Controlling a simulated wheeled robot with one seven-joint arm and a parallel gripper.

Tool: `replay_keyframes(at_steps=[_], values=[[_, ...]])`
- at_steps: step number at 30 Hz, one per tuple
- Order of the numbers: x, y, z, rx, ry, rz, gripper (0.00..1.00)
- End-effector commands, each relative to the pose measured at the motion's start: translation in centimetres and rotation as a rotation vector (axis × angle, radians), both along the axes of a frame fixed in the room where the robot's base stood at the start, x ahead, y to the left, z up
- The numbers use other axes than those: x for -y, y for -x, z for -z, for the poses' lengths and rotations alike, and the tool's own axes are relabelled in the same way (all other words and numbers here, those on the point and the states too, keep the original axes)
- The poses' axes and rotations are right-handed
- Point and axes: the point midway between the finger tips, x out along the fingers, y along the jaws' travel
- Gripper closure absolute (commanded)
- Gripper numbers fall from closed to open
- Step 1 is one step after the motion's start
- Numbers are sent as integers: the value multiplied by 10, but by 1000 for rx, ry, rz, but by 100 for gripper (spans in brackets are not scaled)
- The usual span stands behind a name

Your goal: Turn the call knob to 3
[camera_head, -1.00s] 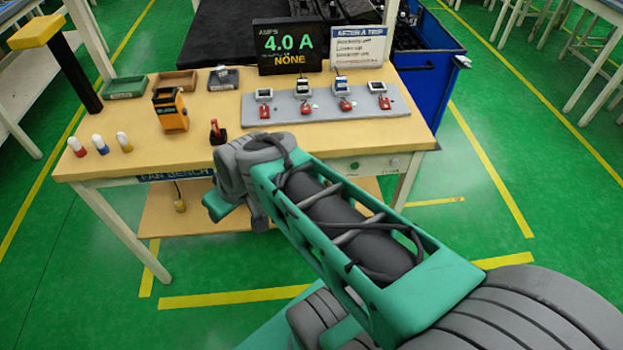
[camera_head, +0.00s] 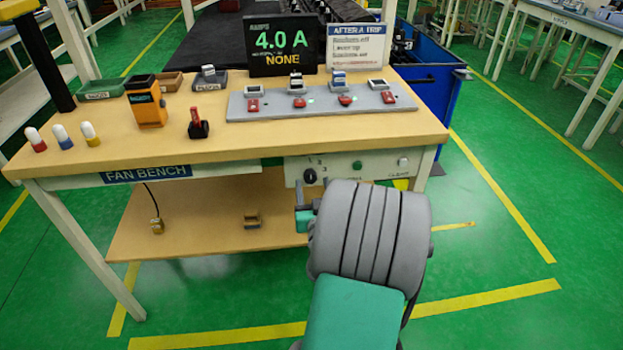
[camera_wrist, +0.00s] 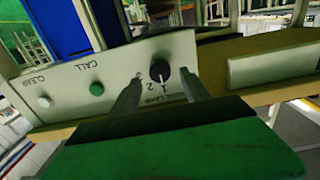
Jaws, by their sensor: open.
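The dark round knob (camera_head: 310,176) is on the pale front panel under the bench top, with small numerals around it. In the wrist view, which is turned over, the knob (camera_wrist: 160,71) shows a small pale mark on the side toward the numerals 1 and 2. I cannot read its exact setting. My gripper (camera_wrist: 161,79) is open, with one finger on each side of the knob in the picture; I cannot tell whether they touch it. In the head view my gripper (camera_head: 304,207) is just below the knob, partly hidden by my wrist.
On the panel, a green button (camera_wrist: 96,88) marked CALL and a white button (camera_wrist: 44,101) marked CLEAR sit beside the knob. The bench top (camera_head: 260,143) is above, holding a grey strip (camera_head: 325,112) of switches and a 4.0 A display (camera_head: 284,45). A lower shelf (camera_head: 195,232) lies below.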

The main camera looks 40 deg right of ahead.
Motion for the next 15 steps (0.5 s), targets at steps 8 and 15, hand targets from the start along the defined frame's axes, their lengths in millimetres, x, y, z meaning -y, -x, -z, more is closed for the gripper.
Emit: replay_keyframes(at_steps=[8, 15], values=[[14, -22, 0, -2, -2, -2, 45], [16, -24, 1, 0, 0, -1, 45]])
